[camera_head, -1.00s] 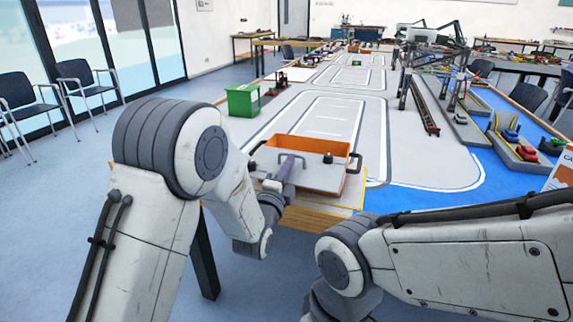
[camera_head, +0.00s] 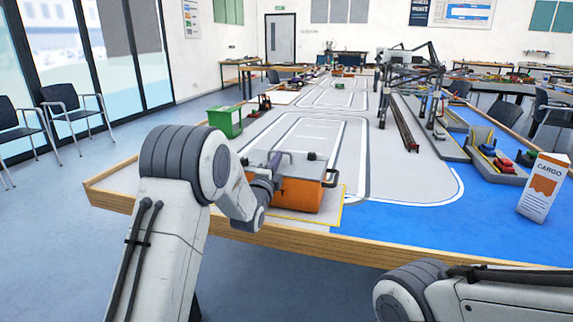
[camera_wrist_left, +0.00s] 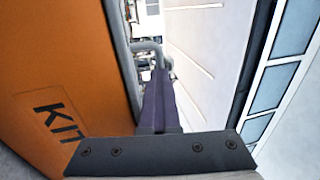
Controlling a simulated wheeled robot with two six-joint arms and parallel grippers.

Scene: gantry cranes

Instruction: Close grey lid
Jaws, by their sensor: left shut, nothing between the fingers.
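The orange box (camera_head: 300,196) stands on the near edge of the long table. Its grey lid (camera_head: 300,163) lies across the top and looks about level; I cannot tell whether it is fully down. Dark knobs and a dark side handle (camera_head: 330,178) show on the box. In the left wrist view, the shut fingers (camera_wrist_left: 158,100) point beside the orange wall marked KIT (camera_wrist_left: 60,110), near a grey bar handle (camera_wrist_left: 148,48). My right gripper is out of view.
A green box (camera_head: 225,120) stands behind and left of the orange box. A white and orange cargo carton (camera_head: 543,188) stands at the right. Model cranes (camera_head: 412,85) are farther back. The grey mat right of the orange box is clear.

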